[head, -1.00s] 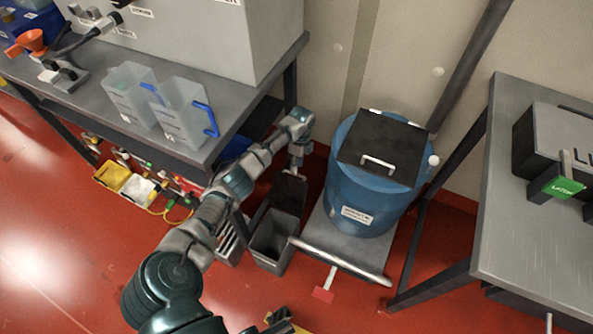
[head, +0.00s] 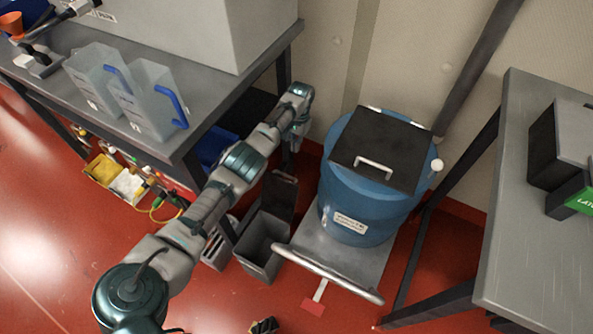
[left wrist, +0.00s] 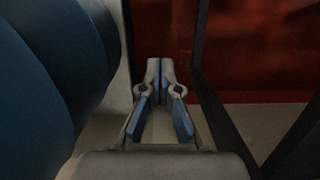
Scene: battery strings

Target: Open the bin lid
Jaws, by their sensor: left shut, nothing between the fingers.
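The grey bin (head: 262,246) stands on the floor beside the blue drum, its top open. Its dark lid (head: 279,195) stands raised at the back of the opening. My left gripper (head: 296,143) is above and behind the raised lid, apart from it as far as I can tell. In the left wrist view the gripper (left wrist: 160,70) has its fingertips together with nothing between them. My right gripper is not in view.
The blue drum (head: 352,205) with a black handled cover stands on a cart (head: 330,268) right of the bin. Workbenches stand at left (head: 205,113) and right (head: 530,250). Jugs (head: 148,100) stand on the left bench. Red floor in front is mostly clear.

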